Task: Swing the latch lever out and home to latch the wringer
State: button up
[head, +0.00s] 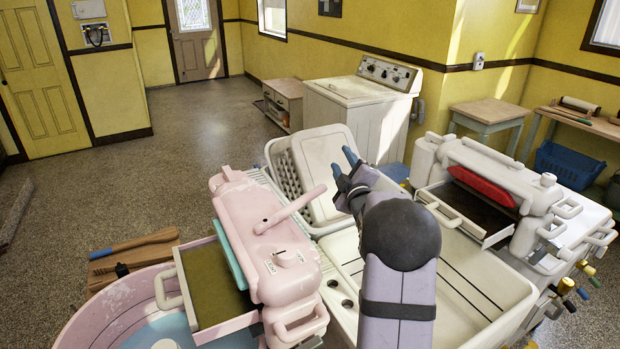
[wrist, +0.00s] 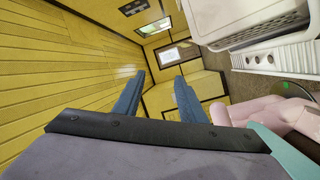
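The pink wringer (head: 262,232) stands left of centre in the head view. A pink lever (head: 290,210) lies on its top and slants up to the right, with a small knob and lettering on the panel in front of it. My gripper (head: 345,165) is up and to the right of this lever, apart from it, over the white laundry basket. In the wrist view, its blue fingers (wrist: 159,85) stand apart with nothing between them. That view also shows part of the pink wringer (wrist: 265,108) at the right edge; the lever cannot be made out there.
A white wringer (head: 480,180) with a red part stands to the right. A white basket (head: 322,165) stands behind the pink wringer. A pink tub (head: 95,320) is at lower left. My arm covers part of the white sink (head: 470,300).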

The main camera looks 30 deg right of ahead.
aim_at(318, 194)
jog(key=s+a+f+n+y+p, duration=0.1)
jog(key=s+f+n, duration=0.2)
jog(key=s+f, duration=0.4)
jog(key=w+a+n+y+b, duration=0.1)
jog(key=a+n, duration=0.1)
jog(key=w+a+n+y+b, duration=0.1)
jog(key=a+n, duration=0.1)
jog(key=a, duration=0.1)
jog(key=w+a+n+y+b, duration=0.1)
jog(key=a+y, duration=0.1)
jog(key=shift+a+n, duration=0.15)
jog(key=shift+n, duration=0.25)
jog(key=shift+w+a+r+p, duration=0.15)
jog(key=shift+w+p, duration=0.15)
jog(key=shift+w, duration=0.45)
jog(key=w+p, duration=0.2)
jog(key=w, duration=0.4)
jog(key=shift+d, duration=0.2)
grip_shut()
